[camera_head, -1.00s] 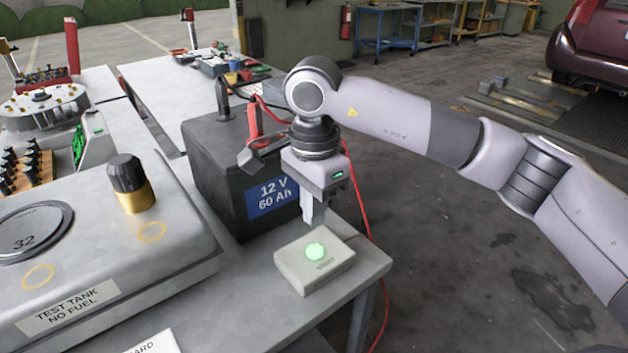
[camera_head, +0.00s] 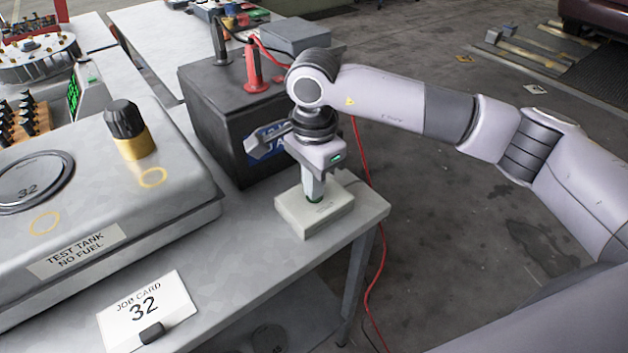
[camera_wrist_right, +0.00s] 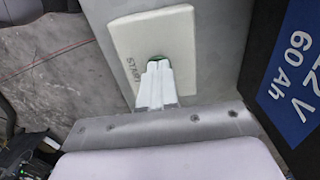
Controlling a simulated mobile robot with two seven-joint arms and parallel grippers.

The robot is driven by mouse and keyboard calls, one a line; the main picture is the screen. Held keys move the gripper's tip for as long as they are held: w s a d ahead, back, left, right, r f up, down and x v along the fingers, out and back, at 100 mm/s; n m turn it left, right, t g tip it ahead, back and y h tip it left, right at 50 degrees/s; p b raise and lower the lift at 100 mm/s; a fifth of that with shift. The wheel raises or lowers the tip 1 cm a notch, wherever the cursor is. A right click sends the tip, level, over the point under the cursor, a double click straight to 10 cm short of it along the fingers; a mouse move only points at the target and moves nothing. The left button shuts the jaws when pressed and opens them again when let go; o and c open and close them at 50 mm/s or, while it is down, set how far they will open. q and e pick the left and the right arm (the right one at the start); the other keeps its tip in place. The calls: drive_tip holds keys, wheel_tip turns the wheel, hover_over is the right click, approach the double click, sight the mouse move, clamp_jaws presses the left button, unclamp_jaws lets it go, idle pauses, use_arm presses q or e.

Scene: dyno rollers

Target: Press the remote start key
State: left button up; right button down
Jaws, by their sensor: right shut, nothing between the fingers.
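The remote start key is a pale box (camera_head: 330,217) with a round green button, lying on the table's front right corner. In the right wrist view the box (camera_wrist_right: 180,45) shows the word START, and a sliver of the green button (camera_wrist_right: 157,57) shows at the fingertips. My right gripper (camera_head: 313,196) is shut and empty, pointing down at the button. Its fingertips (camera_wrist_right: 157,68) cover most of the button and appear to be on it; whether the button is pushed in cannot be told. My left gripper is not in view.
A black battery (camera_head: 215,125) with red and black clamps stands just behind the box. The test tank (camera_head: 120,215) and a job card marked 32 (camera_head: 148,308) are to the left. A red cable (camera_head: 378,265) hangs past the table's right edge.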

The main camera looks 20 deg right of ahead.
drive_tip(key=shift+s+f+b, duration=0.15)
drive_tip(key=shift+f+b, duration=0.5)
drive_tip(key=shift+f, duration=0.1)
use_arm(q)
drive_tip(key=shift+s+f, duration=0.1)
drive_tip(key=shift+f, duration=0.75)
use_arm(e)
wheel_tip(320, 180, up, 6)
drive_tip(key=p, duration=0.3)
use_arm(q)
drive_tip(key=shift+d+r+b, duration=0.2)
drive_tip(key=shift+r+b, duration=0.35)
drive_tip(key=shift+b, duration=0.25)
use_arm(e)
wheel_tip(320, 180, up, 9)
